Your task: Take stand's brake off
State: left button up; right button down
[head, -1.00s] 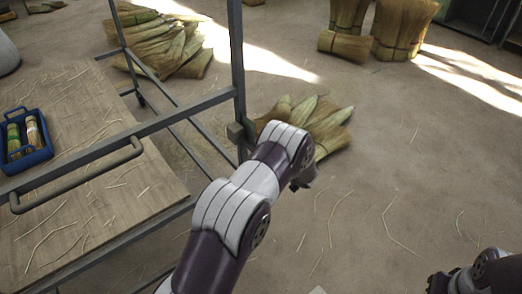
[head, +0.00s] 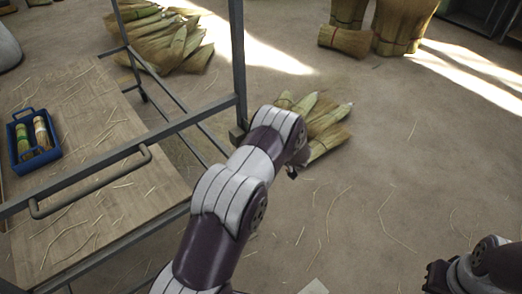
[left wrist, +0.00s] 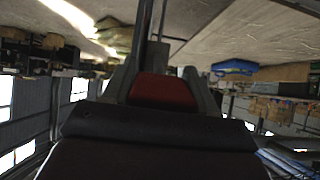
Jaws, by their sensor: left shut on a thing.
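The metal-framed stand (head: 180,124) fills the left of the head view, with an upright post and a bar handle. My left arm reaches to the foot of the post, where a small grey block (head: 236,135) shows beside my wrist. In the head view my left gripper is mostly hidden behind the wrist. In the left wrist view the two grey fingers of my left gripper (left wrist: 163,76) stand either side of a dark red piece (left wrist: 164,91), seemingly the brake. The stand's post (left wrist: 143,25) rises behind it. My right gripper (head: 438,276) is partly visible at the bottom right, its jaws unclear.
A blue tray (head: 14,140) with small brooms sits on the stand's straw-littered board (head: 120,160). A straw bundle (head: 325,125) lies on the floor just beyond my left wrist. More straw piles (head: 165,45) and bundles (head: 343,40) lie farther back. The floor at right is mostly clear.

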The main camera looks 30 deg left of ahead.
pick_arm(q)
jog(key=shift+r, duration=0.15)
jog(key=o, duration=1.4)
jog(key=v, duration=1.2)
jog(key=shift+s+d+r, duration=0.1)
jog(key=shift+s+d, duration=0.05)
jog(key=shift+d, duration=0.05)
